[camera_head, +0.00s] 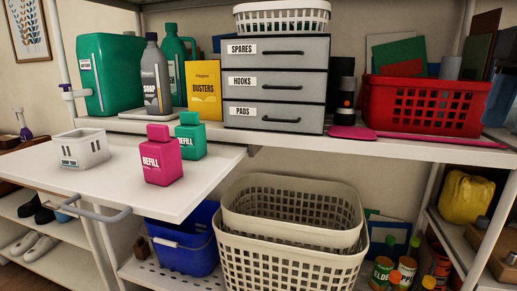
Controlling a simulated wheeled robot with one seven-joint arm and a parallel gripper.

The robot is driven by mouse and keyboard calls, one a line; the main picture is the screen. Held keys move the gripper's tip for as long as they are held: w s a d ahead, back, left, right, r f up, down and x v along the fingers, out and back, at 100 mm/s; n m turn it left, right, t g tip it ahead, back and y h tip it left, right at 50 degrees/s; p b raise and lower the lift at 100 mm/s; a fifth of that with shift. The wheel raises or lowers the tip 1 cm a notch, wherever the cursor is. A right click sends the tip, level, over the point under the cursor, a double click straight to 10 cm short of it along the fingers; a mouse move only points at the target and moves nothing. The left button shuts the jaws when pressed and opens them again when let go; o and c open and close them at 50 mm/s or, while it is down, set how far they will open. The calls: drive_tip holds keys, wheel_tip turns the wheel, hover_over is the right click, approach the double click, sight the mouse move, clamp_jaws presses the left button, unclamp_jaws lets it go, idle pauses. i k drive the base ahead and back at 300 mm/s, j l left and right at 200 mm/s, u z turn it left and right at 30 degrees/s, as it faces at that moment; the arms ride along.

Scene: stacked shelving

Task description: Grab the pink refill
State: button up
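The pink refill (161,158) is a small pink bottle with a pink cap and a white "REFILL" label. It stands upright on the white pull-out board (103,182), right of the board's middle. A green refill (190,136) stands close behind it to the right, and its lower left is partly hidden by the pink one. My gripper is not in view, and nothing is seen touching the pink refill.
A small white basket (82,149) stands left on the board. Behind are a grey soap bottle (156,80), a yellow dusters box (206,93) and grey drawers (276,85). A handle (95,212) edges the board's front. Nested baskets (290,255) stand lower right.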

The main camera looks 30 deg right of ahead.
sight(160, 157)
drive_tip(key=i+j, duration=0.45)
drive_tip(key=j, duration=0.15)
drive_tip(key=i+j, duration=0.45)
drive_tip(key=j, duration=0.15)
drive_tip(key=i+j, duration=0.45)
drive_tip(key=j, duration=0.15)
